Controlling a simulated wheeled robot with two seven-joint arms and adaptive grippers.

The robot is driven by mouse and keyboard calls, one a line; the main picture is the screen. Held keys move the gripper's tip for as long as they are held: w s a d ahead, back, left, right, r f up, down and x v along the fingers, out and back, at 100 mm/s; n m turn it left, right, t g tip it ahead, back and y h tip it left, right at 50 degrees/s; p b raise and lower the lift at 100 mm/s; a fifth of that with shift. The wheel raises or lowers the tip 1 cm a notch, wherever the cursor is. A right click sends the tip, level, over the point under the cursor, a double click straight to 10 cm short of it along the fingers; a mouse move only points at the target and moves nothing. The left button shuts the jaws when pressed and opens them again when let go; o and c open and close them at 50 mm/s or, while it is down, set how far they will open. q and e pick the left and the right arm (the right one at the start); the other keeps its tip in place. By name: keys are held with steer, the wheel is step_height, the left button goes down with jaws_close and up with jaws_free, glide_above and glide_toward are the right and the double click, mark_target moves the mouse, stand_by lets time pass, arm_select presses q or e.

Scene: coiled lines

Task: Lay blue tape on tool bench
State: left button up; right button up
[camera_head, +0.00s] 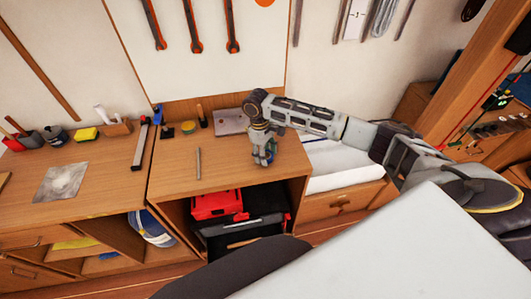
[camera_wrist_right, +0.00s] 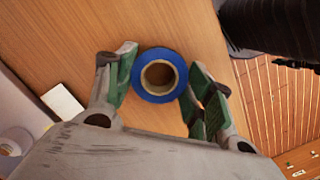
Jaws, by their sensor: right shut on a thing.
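The blue tape (camera_wrist_right: 158,52) is a roll with a brown core. It sits between the green-padded fingers of my right gripper (camera_wrist_right: 160,88) in the right wrist view. My right gripper (camera_head: 265,160) is shut on it over the right part of the wooden tool bench (camera_head: 225,172), near its front right corner. In the head view the fingers mostly hide the tape. I cannot tell whether the tape touches the bench top. My left gripper is not in view.
A thin grey rod (camera_head: 198,163) lies on the bench left of my right gripper. A grey plate (camera_head: 231,121) lies behind it. A red toolbox (camera_head: 216,204) stands on the shelf below. Bare wood lies between the rod and the gripper.

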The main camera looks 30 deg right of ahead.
stand_by(0.3)
steer(key=o, duration=0.9)
steer(key=shift+f, duration=0.1)
steer(key=r, duration=0.4)
steer(key=w+r+b, duration=0.1)
steer(key=r, duration=0.3)
steer(key=a+r, duration=0.1)
steer(key=r, duration=0.3)
steer(key=shift+w, duration=0.3)
